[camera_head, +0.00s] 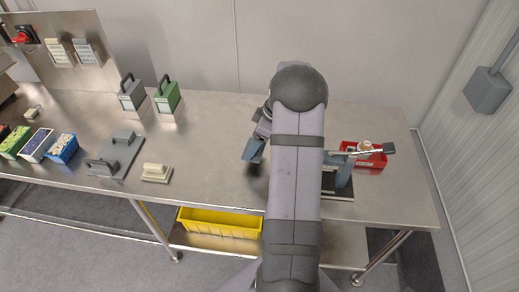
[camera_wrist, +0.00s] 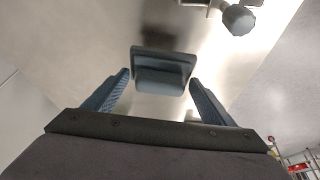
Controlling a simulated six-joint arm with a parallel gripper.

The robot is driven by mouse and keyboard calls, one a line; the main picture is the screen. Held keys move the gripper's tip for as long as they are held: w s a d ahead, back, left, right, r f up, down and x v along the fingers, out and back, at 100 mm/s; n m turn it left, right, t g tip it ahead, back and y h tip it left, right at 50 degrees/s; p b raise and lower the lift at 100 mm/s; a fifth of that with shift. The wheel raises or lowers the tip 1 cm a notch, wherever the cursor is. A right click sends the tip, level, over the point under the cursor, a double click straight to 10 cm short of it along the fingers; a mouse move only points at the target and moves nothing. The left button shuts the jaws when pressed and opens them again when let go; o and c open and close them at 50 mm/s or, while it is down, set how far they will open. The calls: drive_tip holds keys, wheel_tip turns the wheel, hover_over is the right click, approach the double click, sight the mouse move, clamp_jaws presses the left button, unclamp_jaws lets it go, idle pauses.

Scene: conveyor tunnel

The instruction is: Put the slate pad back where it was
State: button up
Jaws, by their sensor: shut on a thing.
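The slate pad (camera_wrist: 162,66) is a blue-grey plate with a raised grip, seen between my two fingers in the wrist view. My gripper (camera_wrist: 160,84) is shut on it, one blue finger at each side. In the head view a slate-blue piece at my gripper's end (camera_head: 254,150) shows left of my arm, over the middle of the bench; pad and finger are hard to tell apart there. A dark patch on the bench beside it looks like a shadow, so the pad appears held above the surface.
On the steel bench (camera_head: 215,130), a cream pad (camera_head: 156,172) lies beside a grey plate with a handle (camera_head: 122,150). Grey (camera_head: 131,94) and green (camera_head: 167,98) handled blocks stand behind. A red bin (camera_head: 372,163) and a fixture (camera_head: 343,175) are right of my arm, partly hidden.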

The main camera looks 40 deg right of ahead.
drive_tip(key=d, duration=0.1)
drive_tip(key=w+d+r, duration=0.1)
drive_tip(key=w+d, duration=0.1)
drive_tip(key=shift+d+r, duration=0.25)
drive_tip(key=shift+d, duration=0.05)
drive_tip(key=shift+w+d+r+m+t+h, duration=0.2)
drive_tip(key=shift+r+m, duration=0.25)
drive_tip(key=shift+r, duration=0.3)
drive_tip(key=shift+w+d+r+m+h, duration=0.15)
drive_tip(key=shift+w+d+r+m, duration=0.3)
drive_tip(key=shift+r, duration=0.35)
drive_tip(key=shift+w+d+r+m+t+h, duration=0.15)
drive_tip(key=shift+r+m, duration=0.35)
drive_tip(key=shift+r, duration=0.25)
drive_tip(key=shift+f+p, duration=1.05)
drive_tip(key=shift+f, duration=3.95)
drive_tip(key=shift+f+b, duration=0.25)
drive_tip(key=shift+b, duration=0.05)
